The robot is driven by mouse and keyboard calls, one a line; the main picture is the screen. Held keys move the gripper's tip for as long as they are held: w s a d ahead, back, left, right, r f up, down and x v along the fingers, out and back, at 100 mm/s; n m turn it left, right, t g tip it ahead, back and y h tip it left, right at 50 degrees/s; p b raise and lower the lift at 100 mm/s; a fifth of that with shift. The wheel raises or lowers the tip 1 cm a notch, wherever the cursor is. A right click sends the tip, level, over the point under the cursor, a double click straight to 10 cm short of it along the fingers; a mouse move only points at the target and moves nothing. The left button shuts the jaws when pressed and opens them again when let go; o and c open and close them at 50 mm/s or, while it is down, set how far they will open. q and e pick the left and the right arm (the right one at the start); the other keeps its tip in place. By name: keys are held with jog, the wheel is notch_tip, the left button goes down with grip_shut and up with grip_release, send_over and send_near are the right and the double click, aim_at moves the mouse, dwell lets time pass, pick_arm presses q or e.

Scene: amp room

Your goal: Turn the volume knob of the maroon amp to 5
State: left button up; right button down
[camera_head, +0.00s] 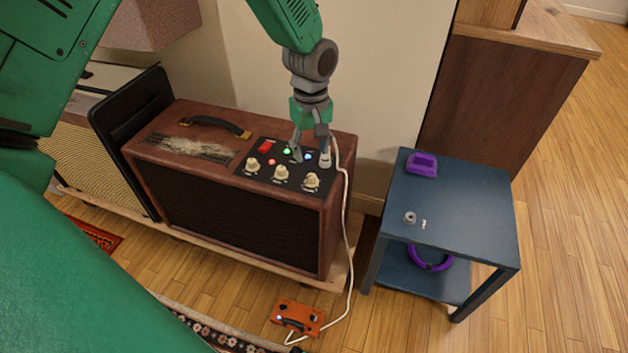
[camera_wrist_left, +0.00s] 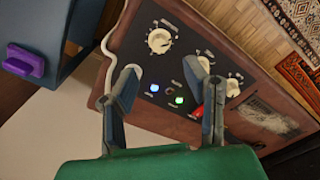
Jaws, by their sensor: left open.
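The maroon amp (camera_head: 215,215) stands on a low wooden platform. Its black control panel (camera_head: 297,185) carries three cream knobs: left (camera_head: 252,165), middle (camera_head: 281,173) and right (camera_head: 311,181). The labels are too small to read, so I cannot tell which is volume. My left gripper (camera_head: 311,152) is open and empty, pointing down over the back of the panel near the lights and the cable plug. In the left wrist view its fingers (camera_wrist_left: 168,88) straddle the lit part of the panel; one knob (camera_wrist_left: 160,41) shows clearly, and another is partly behind a finger.
A white cable (camera_head: 347,230) runs from the panel's right end to an orange pedal (camera_head: 297,317) on the floor. A blue side table (camera_head: 460,210) with a purple object (camera_head: 422,164) stands at right. A black-and-tan amp (camera_head: 90,155) stands at left.

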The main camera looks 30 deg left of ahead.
aim_at(312, 176)
pick_arm(q)
notch_tip(312, 176, down, 8)
jog(key=b, duration=0.2)
jog(key=shift+d+f+b, duration=0.1)
jog(key=shift+f+b, duration=0.05)
jog(key=shift+b, duration=0.25)
grip_shut()
